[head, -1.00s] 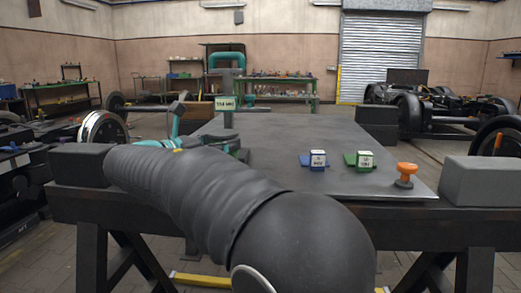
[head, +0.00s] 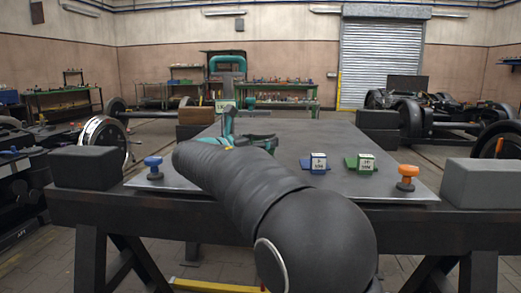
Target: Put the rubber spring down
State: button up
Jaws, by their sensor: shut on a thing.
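My arm reaches over the grey steel table (head: 300,132) from the front. My gripper (head: 246,138), with teal and dark parts, shows only partly beyond the arm, low over the middle-left of the table top. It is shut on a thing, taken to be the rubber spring. The spring itself cannot be made out; my arm hides the space between the fingers. Whether it touches the table cannot be told.
A blue labelled block (head: 318,163) and a green labelled block (head: 362,163) stand right of my arm. An orange knob (head: 406,177) and a blue knob (head: 153,168) stand near the front corners. Grey blocks (head: 481,183) flank the table. The right-centre top is clear.

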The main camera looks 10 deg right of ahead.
jog(key=shift+a+f, duration=0.1)
jog(key=shift+f, duration=0.8)
jog(key=shift+f, duration=0.15)
jog(key=o, duration=1.5)
jog(key=shift+o, duration=0.2)
jog(key=shift+s+a, duration=0.1)
jog(key=shift+a, duration=0.1)
jog(key=v, duration=1.1)
jog(key=shift+s+a+p, duration=0.2)
jog(key=shift+a+p, duration=0.05)
jog(key=shift+p, duration=0.1)
